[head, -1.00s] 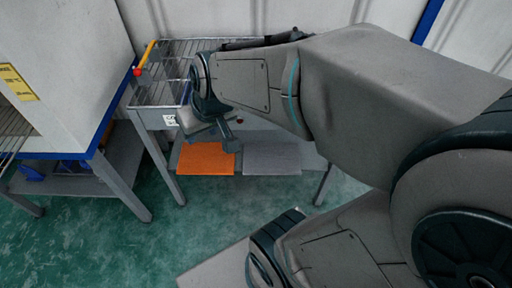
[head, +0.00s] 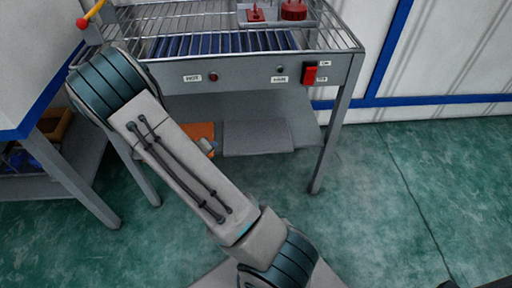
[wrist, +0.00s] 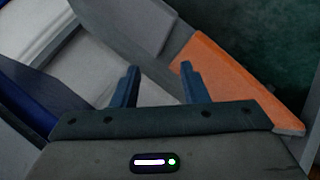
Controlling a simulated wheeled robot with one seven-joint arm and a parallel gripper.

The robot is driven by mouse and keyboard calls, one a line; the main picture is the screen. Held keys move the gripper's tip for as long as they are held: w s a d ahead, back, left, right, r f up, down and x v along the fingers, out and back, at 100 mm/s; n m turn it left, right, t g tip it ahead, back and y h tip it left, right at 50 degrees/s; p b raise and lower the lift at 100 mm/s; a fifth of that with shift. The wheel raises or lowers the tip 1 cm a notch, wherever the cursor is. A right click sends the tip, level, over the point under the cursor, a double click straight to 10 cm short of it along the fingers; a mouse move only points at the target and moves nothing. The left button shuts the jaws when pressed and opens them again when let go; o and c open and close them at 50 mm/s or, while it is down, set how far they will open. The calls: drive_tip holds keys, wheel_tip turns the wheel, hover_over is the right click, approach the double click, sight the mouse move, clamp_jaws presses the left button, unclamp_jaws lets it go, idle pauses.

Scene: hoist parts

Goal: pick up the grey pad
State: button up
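The grey pad (head: 257,137) lies flat on the lower shelf of the metal table in the head view, right of the orange pad (head: 203,130). My arm covers part of the orange pad there. In the wrist view my gripper (wrist: 158,84) is open, its two dark blue fingers apart with nothing seen held between them. The orange pad (wrist: 236,85) slants past the right finger in that view. Grey surfaces show beyond the fingers; I cannot tell whether any is the grey pad. My fingers are hidden in the head view.
The table's wire-rack top (head: 325,38) with its front panel stands above the shelf, and its right leg (head: 329,140) bounds that side. Another bench (head: 75,165) stands at the left. Green floor (head: 400,185) is clear at right.

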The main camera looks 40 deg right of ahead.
drive_tip(key=s+d+f+n+g+h+b, duration=0.1)
drive_tip(key=s+d+f+h+b, duration=0.25)
drive_tip(key=f, duration=0.55)
drive_tip(key=n+h+b, duration=0.2)
drive_tip(key=h+b, duration=0.3)
drive_tip(key=h, duration=0.1)
approach(262, 153)
drive_tip(key=b+x, duration=0.1)
drive_tip(key=x, duration=0.1)
drive_tip(key=b+x, duration=0.1)
drive_tip(key=x, duration=0.2)
drive_tip(key=shift+w+d+r, duration=0.15)
drive_tip(key=shift+w, duration=0.15)
drive_tip(key=b+x, duration=0.2)
drive_tip(key=x, duration=0.1)
drive_tip(key=b+x, duration=0.1)
drive_tip(key=x, duration=0.1)
drive_tip(key=shift+s+f, duration=0.25)
drive_tip(key=shift+f, duration=0.15)
drive_tip(key=shift+w+d+r, duration=0.1)
drive_tip(key=shift+d, duration=0.15)
clamp_jaws()
